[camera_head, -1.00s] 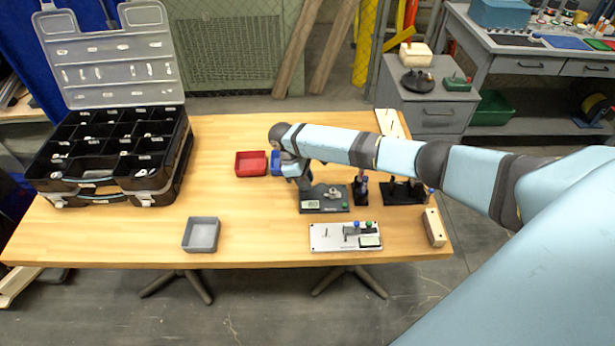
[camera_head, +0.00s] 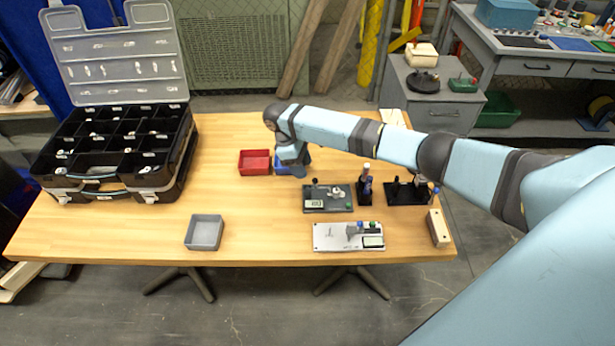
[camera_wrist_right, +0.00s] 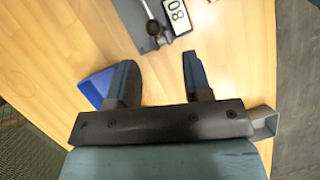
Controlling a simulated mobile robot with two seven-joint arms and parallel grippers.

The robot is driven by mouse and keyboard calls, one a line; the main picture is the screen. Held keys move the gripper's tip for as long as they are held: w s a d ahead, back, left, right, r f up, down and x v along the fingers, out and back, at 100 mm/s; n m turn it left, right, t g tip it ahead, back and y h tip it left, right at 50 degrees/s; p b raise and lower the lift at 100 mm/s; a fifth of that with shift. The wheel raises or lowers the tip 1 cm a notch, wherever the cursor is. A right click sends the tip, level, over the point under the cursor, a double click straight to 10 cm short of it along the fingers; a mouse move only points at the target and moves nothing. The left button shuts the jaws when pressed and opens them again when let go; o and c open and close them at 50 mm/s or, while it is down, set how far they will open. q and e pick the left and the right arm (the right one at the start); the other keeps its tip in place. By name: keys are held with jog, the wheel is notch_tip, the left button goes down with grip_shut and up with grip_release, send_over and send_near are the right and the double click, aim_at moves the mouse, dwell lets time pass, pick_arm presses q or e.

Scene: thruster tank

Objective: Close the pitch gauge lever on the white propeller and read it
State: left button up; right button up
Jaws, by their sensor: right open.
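A dark grey gauge (camera_head: 340,208) with a small display lies on the table, right of my right gripper. It has a lever with a black ball knob (camera_head: 315,181), and a small pale part, perhaps the white propeller (camera_head: 336,192), sits on it. In the right wrist view the knob (camera_wrist_right: 153,28) and the display (camera_wrist_right: 178,16) show at the top edge, beyond my fingertips. My right gripper (camera_wrist_right: 158,70) is open with nothing between its fingers, apart from the gauge. In the head view the wrist hides most of the fingers. My left gripper is not in view.
A white instrument plate (camera_head: 330,243) lies in front of the gauge. Black stands (camera_head: 408,192) are on its right, red (camera_head: 254,162) and blue (camera_head: 284,171) bins on its left. A grey tray (camera_head: 204,233) and a black organizer (camera_head: 70,194) stand farther left, with bare table between.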

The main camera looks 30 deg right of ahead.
jog(key=v, duration=0.8)
